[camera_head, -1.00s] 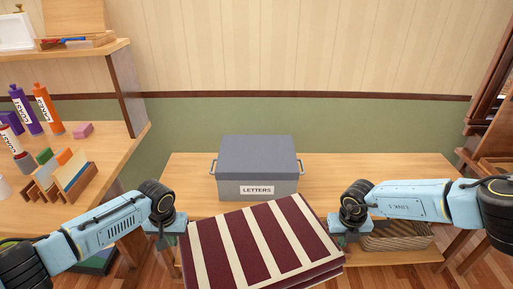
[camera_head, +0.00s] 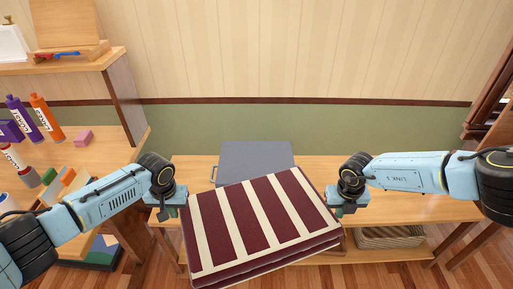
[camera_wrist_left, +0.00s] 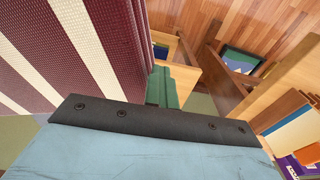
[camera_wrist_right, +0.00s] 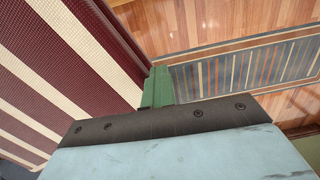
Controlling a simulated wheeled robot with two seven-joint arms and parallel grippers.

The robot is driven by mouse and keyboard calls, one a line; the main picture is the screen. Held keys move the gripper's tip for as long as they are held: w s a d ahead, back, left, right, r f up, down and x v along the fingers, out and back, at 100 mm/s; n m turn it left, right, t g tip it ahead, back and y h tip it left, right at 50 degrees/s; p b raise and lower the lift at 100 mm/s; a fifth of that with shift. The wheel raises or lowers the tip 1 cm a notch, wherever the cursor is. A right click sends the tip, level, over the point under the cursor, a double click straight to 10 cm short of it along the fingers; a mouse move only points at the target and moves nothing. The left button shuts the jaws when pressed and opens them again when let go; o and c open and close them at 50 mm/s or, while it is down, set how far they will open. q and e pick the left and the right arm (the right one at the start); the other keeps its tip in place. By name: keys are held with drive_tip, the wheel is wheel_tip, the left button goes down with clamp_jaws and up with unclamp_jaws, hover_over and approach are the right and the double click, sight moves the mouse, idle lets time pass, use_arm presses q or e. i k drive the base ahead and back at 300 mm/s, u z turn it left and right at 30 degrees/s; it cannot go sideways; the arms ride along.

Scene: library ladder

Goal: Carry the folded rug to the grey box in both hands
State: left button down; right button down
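The folded rug (camera_head: 262,222), dark red with cream stripes, is held up in front of the low table, slightly turned. It also shows in the left wrist view (camera_wrist_left: 95,45) and the right wrist view (camera_wrist_right: 60,60). My left gripper (camera_head: 181,210) is at its left edge and my right gripper (camera_head: 337,212) at its right edge. Both appear shut on the rug's sides; the fingertips are largely hidden. The grey box (camera_head: 256,160) stands on the table behind the rug. Its lid and left handle show; its front and label are hidden by the rug.
The wooden table (camera_head: 405,203) has bare top right of the box. A woven basket (camera_head: 390,237) sits on its lower shelf. A wooden shelf unit at left holds bottles (camera_head: 46,117) and a pink block (camera_head: 84,138). Dark wooden furniture (camera_head: 490,95) stands at right.

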sight(256, 159)
drive_tip(key=i, duration=1.2)
